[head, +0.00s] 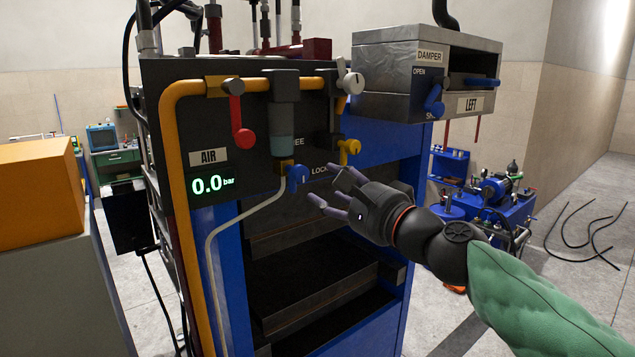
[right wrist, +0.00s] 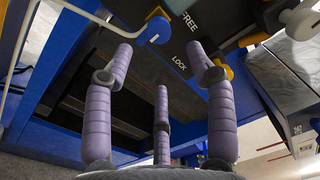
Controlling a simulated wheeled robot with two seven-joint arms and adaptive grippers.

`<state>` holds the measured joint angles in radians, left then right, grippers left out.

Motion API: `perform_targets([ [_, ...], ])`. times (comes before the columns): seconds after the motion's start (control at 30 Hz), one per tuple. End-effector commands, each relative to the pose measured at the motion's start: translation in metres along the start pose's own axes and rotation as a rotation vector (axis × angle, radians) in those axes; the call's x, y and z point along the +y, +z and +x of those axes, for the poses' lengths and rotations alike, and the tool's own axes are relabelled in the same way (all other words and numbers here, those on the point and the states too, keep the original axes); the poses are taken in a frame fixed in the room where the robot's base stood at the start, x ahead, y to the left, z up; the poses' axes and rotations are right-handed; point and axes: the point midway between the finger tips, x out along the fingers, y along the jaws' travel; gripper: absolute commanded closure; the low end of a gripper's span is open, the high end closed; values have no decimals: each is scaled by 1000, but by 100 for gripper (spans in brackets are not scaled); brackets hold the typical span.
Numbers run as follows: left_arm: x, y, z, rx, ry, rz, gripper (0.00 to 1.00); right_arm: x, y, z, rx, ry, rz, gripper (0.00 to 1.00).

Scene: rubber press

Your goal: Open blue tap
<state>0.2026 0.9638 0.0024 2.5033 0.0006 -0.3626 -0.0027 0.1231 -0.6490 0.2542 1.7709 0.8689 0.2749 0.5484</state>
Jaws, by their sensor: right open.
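The blue tap (head: 297,176) sits on the front panel of the press, below the grey-green filter and at the top of a pale hose. It also shows in the right wrist view (right wrist: 159,30), at the top, just beyond the tip of the left finger. My right gripper (head: 330,185) is open and empty, with its fingers pointing toward the panel, close to the right of the blue tap. In the right wrist view its purple fingers (right wrist: 161,85) are spread and I see no contact with the tap. My left gripper is not in view.
A red tap (head: 242,135), a yellow tap (head: 350,147) and a white knob (head: 353,83) are on the same panel. The damper box (head: 400,75) with blue handles overhangs at the upper right. The display reads 0.0 bar.

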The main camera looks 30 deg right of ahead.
Motion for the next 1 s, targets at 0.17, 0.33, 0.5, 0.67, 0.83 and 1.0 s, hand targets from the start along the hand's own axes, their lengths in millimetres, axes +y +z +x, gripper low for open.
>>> perform_targets([
  [0.17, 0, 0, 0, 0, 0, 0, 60, 0, -1, -18, 1, 0, 0, 44],
  [0.33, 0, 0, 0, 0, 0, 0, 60, 0, 0, -24, 0, 1, 0, 44],
  [0.5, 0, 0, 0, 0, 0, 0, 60, 0, 0, -24, 0, 1, 0, 44],
  [0.67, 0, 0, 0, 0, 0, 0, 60, 0, 0, -24, 0, 1, 0, 44],
  [0.83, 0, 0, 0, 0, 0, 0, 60, 0, 0, -23, 0, 0, 0, 44],
  [1.0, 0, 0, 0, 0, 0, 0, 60, 0, 0, -24, 0, 0, 0, 44],
])
